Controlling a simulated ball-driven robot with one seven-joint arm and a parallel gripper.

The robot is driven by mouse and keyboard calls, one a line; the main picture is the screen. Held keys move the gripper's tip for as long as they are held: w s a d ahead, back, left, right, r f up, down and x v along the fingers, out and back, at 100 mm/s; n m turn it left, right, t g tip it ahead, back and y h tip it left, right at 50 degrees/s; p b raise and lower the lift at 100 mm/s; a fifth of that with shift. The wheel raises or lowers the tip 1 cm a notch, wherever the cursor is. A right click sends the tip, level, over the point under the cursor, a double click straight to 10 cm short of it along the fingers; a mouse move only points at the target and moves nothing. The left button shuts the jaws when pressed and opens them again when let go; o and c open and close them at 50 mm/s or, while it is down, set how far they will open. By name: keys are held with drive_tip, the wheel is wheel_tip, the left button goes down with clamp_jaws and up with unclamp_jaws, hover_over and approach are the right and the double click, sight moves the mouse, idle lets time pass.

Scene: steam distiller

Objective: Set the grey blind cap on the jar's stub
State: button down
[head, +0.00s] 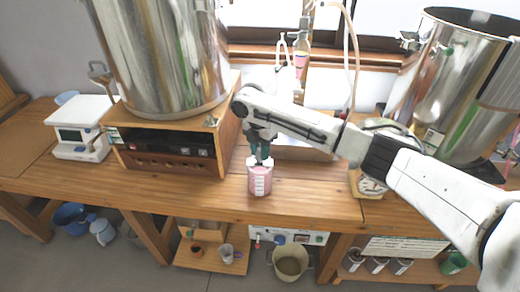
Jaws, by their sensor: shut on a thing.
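A small jar (260,184) of pink liquid with white markings stands upright near the front edge of the wooden bench. White fittings show at its top; I cannot tell the stub clearly. My gripper (261,158) points down right over the jar's top, its fingers dark and greenish. It is shut on a small dark-grey piece at the fingertips, which looks like the grey blind cap, mostly hidden by the fingers. I cannot tell whether this piece touches the stub.
A steel boiler on a wooden-cased heater (170,150) stands to the left, with a white scale (82,128) beyond it. A dial scale (371,184) and a large steel pot (440,85) stand right. Clear bench lies in front of the heater.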

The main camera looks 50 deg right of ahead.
drive_tip(key=shift+f, duration=0.1)
drive_tip(key=shift+f, duration=0.3)
idle(0.3)
drive_tip(key=c, duration=0.8)
unclamp_jaws()
drive_tip(key=shift+r+p, duration=3)
drive_tip(key=shift+r, duration=0.55)
